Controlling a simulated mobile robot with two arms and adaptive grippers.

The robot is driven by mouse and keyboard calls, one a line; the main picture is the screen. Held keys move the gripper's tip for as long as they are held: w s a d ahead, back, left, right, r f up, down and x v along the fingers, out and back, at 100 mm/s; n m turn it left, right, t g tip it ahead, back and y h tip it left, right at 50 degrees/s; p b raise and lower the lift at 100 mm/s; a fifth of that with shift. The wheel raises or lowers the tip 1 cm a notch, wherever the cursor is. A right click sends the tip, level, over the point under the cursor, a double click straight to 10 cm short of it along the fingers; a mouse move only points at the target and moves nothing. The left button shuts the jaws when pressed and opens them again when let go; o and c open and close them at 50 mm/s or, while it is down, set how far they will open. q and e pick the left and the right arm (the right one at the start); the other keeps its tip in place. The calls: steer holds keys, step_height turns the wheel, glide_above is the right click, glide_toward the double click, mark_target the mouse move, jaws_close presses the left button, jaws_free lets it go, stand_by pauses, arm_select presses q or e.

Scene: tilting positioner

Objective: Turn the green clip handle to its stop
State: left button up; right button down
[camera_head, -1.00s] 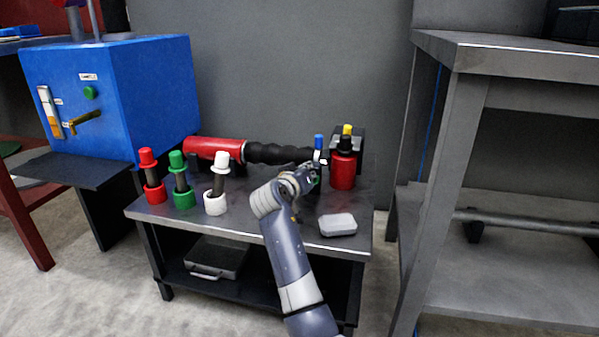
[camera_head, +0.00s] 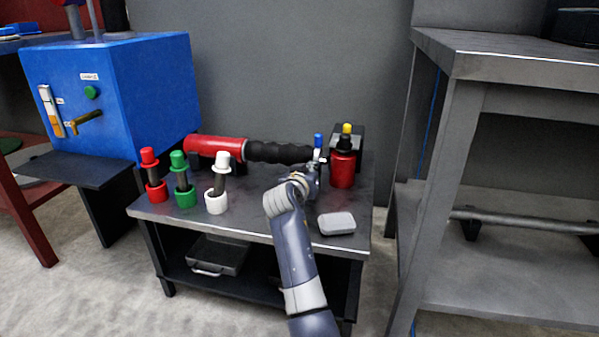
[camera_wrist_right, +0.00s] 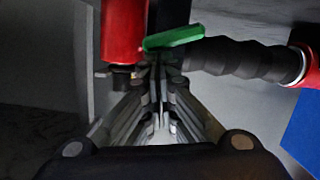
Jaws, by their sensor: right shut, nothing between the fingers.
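The green clip handle (camera_wrist_right: 175,38) shows in the right wrist view, just beyond my fingertips, lying slanted between a red cylinder and a black ribbed hose. I cannot make it out in the head view, where my gripper and wrist cover that spot. My right gripper (camera_wrist_right: 159,68) is shut and empty, with its fingertips close to the handle's left end; I cannot tell whether they touch it. In the head view, the right gripper (camera_head: 314,174) is at the hose's right end. My left gripper is not in view.
The black hose (camera_head: 275,152) runs from a red cylinder (camera_head: 215,146) to the clip area. A red bottle (camera_head: 342,169) stands just right of my gripper. A grey box (camera_head: 337,223) lies near the table's front edge. Red, green and white posts stand at left.

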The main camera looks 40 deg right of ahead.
steer(key=shift+s+d+f+m+t+y+p, duration=0.1)
steer(key=shift+s+d+m+t+y+p, duration=0.2)
steer(key=shift+m+p, duration=0.55)
stand_by(1.6)
